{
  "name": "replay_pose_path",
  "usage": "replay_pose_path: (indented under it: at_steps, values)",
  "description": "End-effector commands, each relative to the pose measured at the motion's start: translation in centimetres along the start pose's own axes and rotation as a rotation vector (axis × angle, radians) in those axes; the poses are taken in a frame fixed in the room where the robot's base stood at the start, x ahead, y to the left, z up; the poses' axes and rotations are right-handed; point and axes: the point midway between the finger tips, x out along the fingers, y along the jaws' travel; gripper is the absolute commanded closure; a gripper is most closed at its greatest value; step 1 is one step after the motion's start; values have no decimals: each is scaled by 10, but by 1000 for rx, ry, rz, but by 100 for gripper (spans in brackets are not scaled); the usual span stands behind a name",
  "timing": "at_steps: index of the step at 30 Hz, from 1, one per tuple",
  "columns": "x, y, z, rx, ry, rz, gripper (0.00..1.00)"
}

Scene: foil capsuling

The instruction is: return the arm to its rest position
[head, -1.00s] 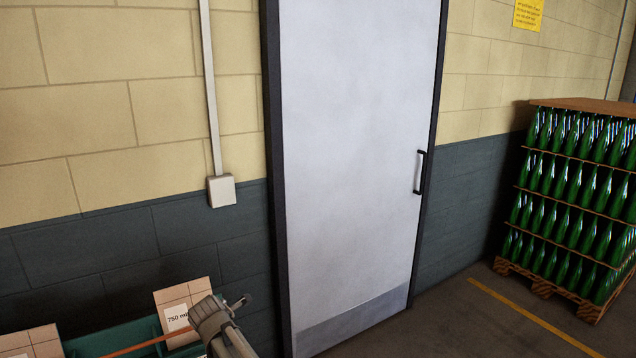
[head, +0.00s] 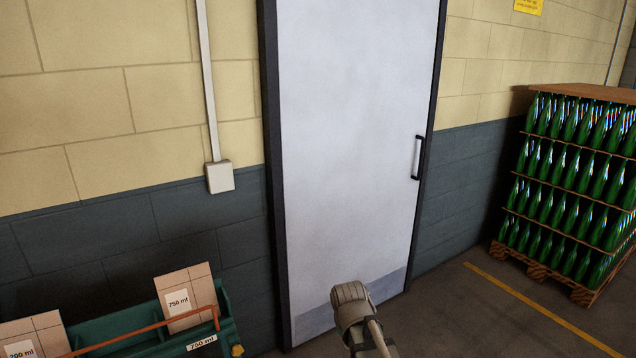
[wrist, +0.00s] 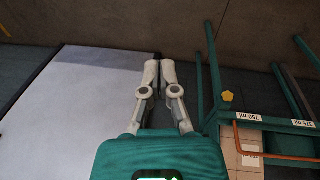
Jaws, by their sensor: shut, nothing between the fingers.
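My gripper (wrist: 159,64) shows in the wrist view, its two pale fingers drawn together with nothing between them. It is clear of the teal rack, which lies to its right in that view. The pale door fills the left of the wrist view. In the head view a grey part of my arm stands at the bottom, in front of the lower part of the door (head: 350,120). I cannot make out the fingers in the head view.
The teal rack (head: 226,318) at lower left has an orange bar (head: 130,337), boxes and labels; one box (head: 192,285) reads 750 ml. A pallet (head: 545,277) of green bottles (head: 575,165) stands at right. Open floor (head: 440,320) lies between the door and pallet.

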Motion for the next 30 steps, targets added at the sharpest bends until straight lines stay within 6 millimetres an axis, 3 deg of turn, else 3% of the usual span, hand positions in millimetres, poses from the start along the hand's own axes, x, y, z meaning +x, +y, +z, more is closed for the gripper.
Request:
replay_pose_path:
  at_steps: [1,6,12,18,30]
  values:
    - [-1,6,19,81,-14,-15,100]
    - [-4,19,66,352,-66,-67,100]
    - [-6,25,101,570,-113,-105,100]
    - [-7,27,111,643,-130,-117,100]
    - [-7,27,110,641,-129,-116,100]
